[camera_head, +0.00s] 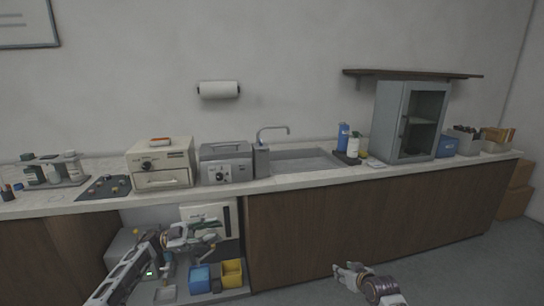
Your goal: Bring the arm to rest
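My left arm comes in from the lower left. Its gripper (213,236) is in front of the open bay under the counter, below the grey device. Its fingers look spread, and I see nothing held between them. My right gripper (343,270) is low in front of the wooden cabinet doors, over the floor. It is small in the picture, and I cannot tell how far its fingers are apart. I see nothing in it.
The counter (300,183) carries a beige press-like device (161,164), a grey device (226,164), a sink and a glass-door cabinet (408,122). In the bay near my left gripper are a blue bin (199,279) and a yellow bin (232,273).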

